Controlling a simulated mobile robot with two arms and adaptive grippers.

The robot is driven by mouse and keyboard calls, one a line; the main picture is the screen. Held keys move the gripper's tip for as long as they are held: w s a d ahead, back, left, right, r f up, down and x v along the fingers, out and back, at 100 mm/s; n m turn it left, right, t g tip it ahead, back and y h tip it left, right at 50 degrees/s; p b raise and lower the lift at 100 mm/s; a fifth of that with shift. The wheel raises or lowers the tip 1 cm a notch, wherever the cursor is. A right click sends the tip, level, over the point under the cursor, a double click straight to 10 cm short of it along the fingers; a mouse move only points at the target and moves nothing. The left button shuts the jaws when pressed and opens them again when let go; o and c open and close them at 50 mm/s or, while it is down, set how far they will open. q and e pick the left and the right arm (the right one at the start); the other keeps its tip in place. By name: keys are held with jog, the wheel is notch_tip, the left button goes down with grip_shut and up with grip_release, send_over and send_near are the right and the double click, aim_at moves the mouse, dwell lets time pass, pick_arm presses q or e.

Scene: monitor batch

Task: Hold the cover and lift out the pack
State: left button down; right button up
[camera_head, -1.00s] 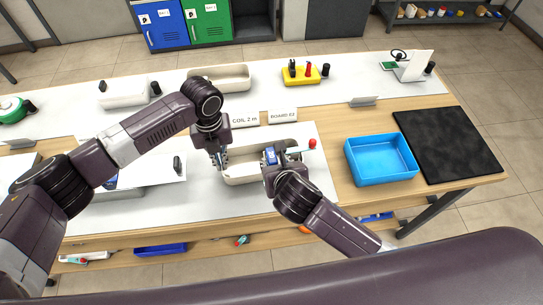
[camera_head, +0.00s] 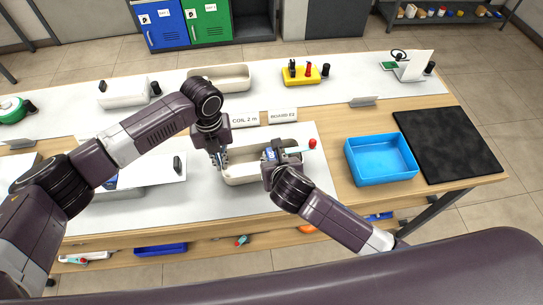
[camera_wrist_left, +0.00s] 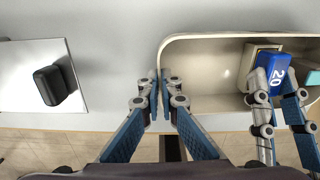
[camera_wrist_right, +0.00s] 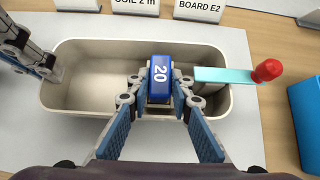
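The blue pack marked 20 (camera_wrist_right: 160,80) is between the fingertips of my right gripper (camera_head: 268,168), which is shut on it. It also shows in the left wrist view (camera_wrist_left: 273,70). The pack is at the right part of an open beige shell (camera_wrist_right: 95,98); I cannot tell whether it is clear of the floor inside. A pale block (camera_wrist_left: 258,58) is beside and partly behind it. My left gripper (camera_wrist_left: 160,95) is shut on the shell's left end wall. I see no part clearly marked as the cover; a white plate with a black knob (camera_wrist_left: 22,75) lies to the left.
A teal strip with a red knob (camera_wrist_right: 268,70) crosses the shell's right rim. A blue bin (camera_head: 382,172) and a black mat (camera_head: 450,148) are to the right. Two label signs, COIL 2 m (camera_head: 245,120) and BOARD E2 (camera_head: 283,116), stand behind the shell, with another beige shell (camera_head: 235,79) beyond.

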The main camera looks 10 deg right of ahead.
jog(key=shift+r, duration=0.25)
grip_shut()
jog(key=shift+r, duration=2.7)
pick_arm(q)
jog(key=c, duration=2.1)
grip_release()
notch_tip(320, 180, up, 12)
